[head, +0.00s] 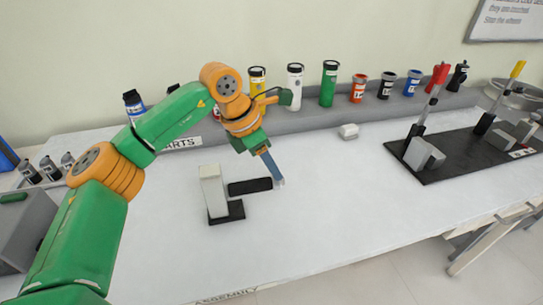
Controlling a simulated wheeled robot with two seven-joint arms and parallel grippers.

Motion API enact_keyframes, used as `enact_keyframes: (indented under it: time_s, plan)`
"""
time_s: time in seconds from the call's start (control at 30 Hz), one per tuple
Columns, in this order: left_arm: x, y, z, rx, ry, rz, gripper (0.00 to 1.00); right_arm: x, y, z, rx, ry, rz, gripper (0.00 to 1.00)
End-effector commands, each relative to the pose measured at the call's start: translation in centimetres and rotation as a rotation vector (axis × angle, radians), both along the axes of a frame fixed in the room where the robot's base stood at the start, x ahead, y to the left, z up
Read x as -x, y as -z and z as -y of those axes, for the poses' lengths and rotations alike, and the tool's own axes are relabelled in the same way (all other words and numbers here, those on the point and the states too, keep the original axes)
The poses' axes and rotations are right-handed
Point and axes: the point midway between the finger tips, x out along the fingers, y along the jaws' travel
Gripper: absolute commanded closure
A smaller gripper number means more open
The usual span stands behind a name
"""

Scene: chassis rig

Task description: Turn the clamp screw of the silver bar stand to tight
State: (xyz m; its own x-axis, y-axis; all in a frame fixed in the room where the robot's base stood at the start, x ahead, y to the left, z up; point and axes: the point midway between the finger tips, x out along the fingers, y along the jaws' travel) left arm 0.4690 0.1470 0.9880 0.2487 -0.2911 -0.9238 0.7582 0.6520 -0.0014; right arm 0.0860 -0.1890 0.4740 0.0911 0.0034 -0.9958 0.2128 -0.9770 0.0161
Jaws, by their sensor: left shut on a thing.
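The bar stand (213,192) is a pale silver-grey upright block on a black base plate (232,214), left of the middle of the white table. A black bar-shaped piece (248,187) reaches from its side to the right. My left gripper (278,181) comes down from above, with its fingers at the right end of that black piece. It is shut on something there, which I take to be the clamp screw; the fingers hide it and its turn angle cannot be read. My right gripper is not in view.
A black plate (455,160) with red- and yellow-handled clamps lies at the right. Several coloured canisters, one green (328,84), line the grey back ledge (300,115). The table's front middle is clear.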

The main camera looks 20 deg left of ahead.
Motion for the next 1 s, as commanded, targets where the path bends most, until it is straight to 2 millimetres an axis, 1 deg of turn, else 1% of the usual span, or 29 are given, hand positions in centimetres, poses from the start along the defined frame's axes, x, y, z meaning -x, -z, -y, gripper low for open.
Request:
enact_keyframes:
  time_s: [0.03,0.3,0.87,0.9,1.0]
  plan:
    - [-0.03,-0.32,-0.03,0.0,0.02,-0.002,1.0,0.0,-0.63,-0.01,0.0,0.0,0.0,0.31]
    - [-0.12,-0.12,-0.09,-0.001,0.112,0.001,1.0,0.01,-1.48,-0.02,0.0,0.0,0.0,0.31]
    - [-0.14,0.02,-0.1,-0.001,0.137,0.001,1.0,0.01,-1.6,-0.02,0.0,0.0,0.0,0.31]
    - [-0.15,0.02,-0.09,-0.001,0.137,0.001,0.55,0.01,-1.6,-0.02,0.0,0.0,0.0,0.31]
    - [-0.14,0.01,-0.08,-0.001,0.137,0.001,0.32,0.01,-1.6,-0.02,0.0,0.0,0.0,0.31]
